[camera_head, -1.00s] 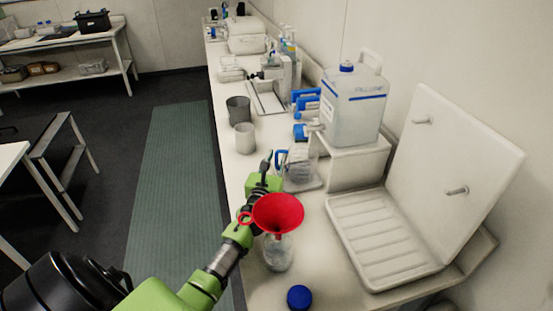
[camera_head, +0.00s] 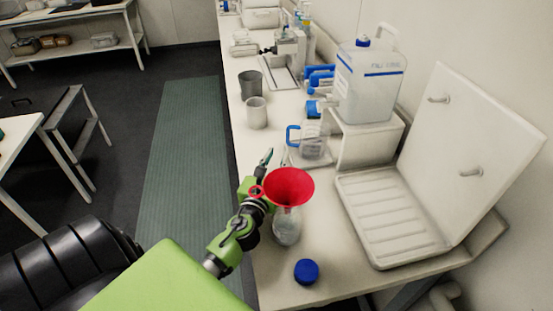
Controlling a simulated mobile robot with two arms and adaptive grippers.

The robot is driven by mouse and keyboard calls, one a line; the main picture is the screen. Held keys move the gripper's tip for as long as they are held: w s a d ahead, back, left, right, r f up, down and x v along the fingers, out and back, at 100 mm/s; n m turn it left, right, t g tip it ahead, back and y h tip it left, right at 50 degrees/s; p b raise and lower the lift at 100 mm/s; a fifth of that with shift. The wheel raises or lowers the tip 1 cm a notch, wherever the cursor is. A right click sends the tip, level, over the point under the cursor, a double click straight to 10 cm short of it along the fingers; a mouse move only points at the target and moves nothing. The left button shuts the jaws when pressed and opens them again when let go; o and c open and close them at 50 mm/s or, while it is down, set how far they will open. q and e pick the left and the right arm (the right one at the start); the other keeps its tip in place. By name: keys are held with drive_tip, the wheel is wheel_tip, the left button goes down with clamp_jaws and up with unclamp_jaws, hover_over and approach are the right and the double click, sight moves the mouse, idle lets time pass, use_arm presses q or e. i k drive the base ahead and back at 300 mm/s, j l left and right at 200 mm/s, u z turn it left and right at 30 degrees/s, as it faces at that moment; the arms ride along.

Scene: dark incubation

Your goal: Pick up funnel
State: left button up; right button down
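A red funnel (camera_head: 290,186) sits upright in the mouth of a clear bottle (camera_head: 286,229) on the bench. A small red loop shows at its left rim. My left gripper (camera_head: 275,158) is just to the left of and beyond the funnel, pointing away from the camera. Its two slim fingers show apart with nothing visible between them. The funnel hides part of the gripper. I cannot tell whether it touches the funnel. My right gripper is not in view.
A blue cap (camera_head: 306,272) lies in front of the bottle. A clear jug with a blue handle (camera_head: 313,141) stands behind. A white drying rack (camera_head: 395,220) and a carboy (camera_head: 370,85) stand right. Grey (camera_head: 251,83) and white (camera_head: 257,112) cups stand farther back.

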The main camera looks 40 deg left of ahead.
sight(286, 187)
drive_tip(key=u, duration=1.35)
